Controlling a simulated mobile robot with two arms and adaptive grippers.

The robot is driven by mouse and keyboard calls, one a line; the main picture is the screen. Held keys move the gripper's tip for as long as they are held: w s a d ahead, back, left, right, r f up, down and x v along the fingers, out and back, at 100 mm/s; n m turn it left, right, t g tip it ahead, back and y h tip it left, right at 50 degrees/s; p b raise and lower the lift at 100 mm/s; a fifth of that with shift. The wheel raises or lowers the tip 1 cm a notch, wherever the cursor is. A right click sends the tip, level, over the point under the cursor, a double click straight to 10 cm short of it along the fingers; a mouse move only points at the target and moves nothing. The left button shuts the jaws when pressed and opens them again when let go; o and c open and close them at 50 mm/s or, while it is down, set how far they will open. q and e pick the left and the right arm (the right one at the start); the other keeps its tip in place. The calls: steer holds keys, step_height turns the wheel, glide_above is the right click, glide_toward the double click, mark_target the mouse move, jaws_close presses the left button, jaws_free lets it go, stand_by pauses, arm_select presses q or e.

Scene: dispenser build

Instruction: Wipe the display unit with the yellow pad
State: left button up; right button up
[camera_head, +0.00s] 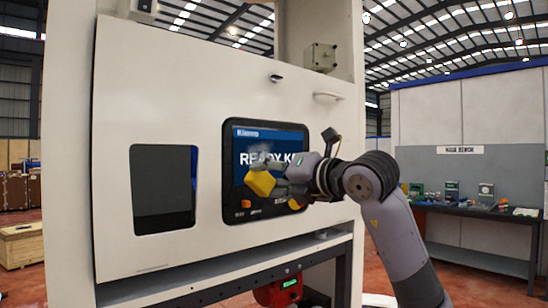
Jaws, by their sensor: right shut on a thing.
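The display unit (265,135) is a black-framed screen with a blue picture and white lettering, set in the front of a large cream cabinet. A greyish smudge shows on the screen near the lettering. My right gripper (268,177) comes in from the right and is shut on the yellow pad (260,183). The pad is in front of the lower middle of the screen; I cannot tell whether it touches the glass. The gripper and wrist hide the lower right of the screen. My left gripper is not in view.
The cream cabinet (115,110) has a dark window (164,188) left of the screen and a pale handle (327,95) at upper right. A red device (278,291) sits below. A workbench (470,213) with several items stands at right, a wooden crate (22,245) at left.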

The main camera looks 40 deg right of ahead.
step_height(320, 180, up, 5)
steer(key=s+d, duration=0.1)
steer(key=d, duration=0.1)
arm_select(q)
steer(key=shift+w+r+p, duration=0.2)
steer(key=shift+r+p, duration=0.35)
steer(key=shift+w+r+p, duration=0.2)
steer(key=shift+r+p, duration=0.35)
arm_select(e)
steer(key=shift+t+h, duration=0.3)
steer(key=shift+t, duration=0.1)
steer(key=shift+w+a+f, duration=0.15)
steer(key=shift+w+a, duration=0.05)
steer(key=shift+w, duration=1.2)
steer(key=shift+w+a+f, duration=0.15)
steer(key=shift+w, duration=1.2)
arm_select(q)
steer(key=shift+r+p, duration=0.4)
steer(key=shift+p, duration=0.05)
arm_select(e)
steer(key=shift+w, duration=0.9)
